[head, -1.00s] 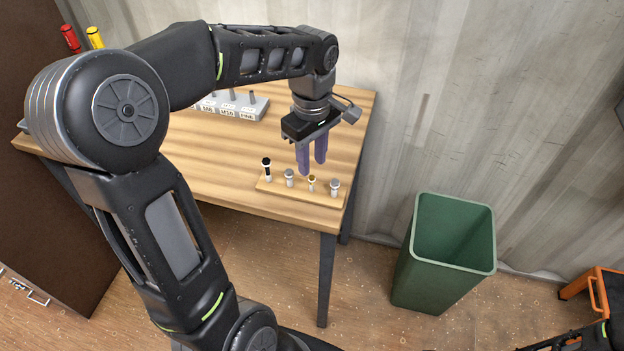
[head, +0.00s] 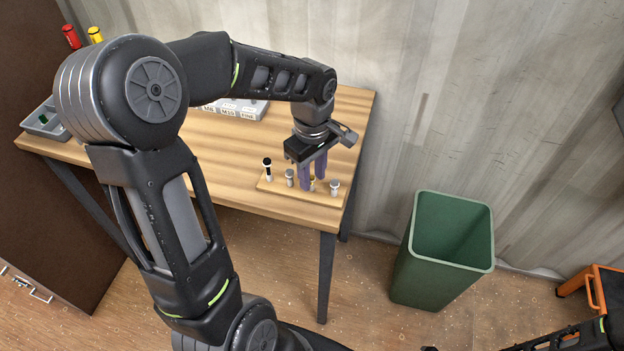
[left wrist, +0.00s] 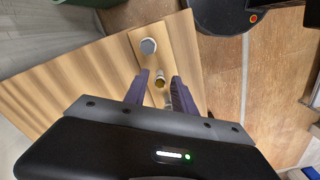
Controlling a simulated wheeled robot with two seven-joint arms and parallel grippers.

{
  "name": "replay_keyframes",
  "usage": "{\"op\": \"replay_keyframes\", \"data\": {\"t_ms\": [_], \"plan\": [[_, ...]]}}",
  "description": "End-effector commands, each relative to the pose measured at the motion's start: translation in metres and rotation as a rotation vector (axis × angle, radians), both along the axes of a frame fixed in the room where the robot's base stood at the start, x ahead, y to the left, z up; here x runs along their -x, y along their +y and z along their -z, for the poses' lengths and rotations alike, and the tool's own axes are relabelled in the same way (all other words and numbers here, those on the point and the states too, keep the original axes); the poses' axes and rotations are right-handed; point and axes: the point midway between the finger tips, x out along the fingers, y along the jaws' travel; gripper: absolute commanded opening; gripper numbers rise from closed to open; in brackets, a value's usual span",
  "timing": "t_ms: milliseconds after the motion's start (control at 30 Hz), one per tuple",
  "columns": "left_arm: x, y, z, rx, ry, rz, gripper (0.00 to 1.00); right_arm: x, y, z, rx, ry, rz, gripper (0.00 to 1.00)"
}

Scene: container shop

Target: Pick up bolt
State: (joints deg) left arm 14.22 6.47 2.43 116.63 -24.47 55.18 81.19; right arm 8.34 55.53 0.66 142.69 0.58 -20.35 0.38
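Several bolts stand upright in a wooden strip (head: 330,199) near the table's front right corner: a black-topped one (head: 267,168), a grey one (head: 290,177), a gold-headed one (head: 312,184) and a grey one at the right end (head: 334,187). My left gripper (head: 313,184) points down over the strip, its purple fingers apart around the gold-headed bolt and partly hiding it. In the left wrist view the gold head (left wrist: 160,82) shows between the open fingertips (left wrist: 160,80), with the end grey bolt (left wrist: 148,46) beyond. My right gripper is not in view.
A grey labelled block (head: 235,108) stands at the back of the wooden table (head: 225,150). A grey tray (head: 42,122) is at the table's far left. A green bin (head: 440,250) stands on the floor to the right. A corrugated wall is behind.

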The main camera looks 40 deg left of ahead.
Motion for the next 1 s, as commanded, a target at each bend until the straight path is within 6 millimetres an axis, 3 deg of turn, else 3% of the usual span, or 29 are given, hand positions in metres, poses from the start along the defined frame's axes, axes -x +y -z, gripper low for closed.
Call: {"op": "replay_keyframes", "data": {"t_ms": [67, 467, 1000], "plan": [[-0.0001, 0.0001, -0.0002, 0.0, 0.0, 0.0, 0.32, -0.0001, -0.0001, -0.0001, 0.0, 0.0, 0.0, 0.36], [-0.0001, 0.0, -0.0002, 0.0, 0.0, 0.0, 0.0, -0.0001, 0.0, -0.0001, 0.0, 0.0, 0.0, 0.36], [-0.0001, 0.0001, -0.0005, 0.0, 0.0, 0.0, 0.0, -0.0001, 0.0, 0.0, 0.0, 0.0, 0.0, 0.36]]}}
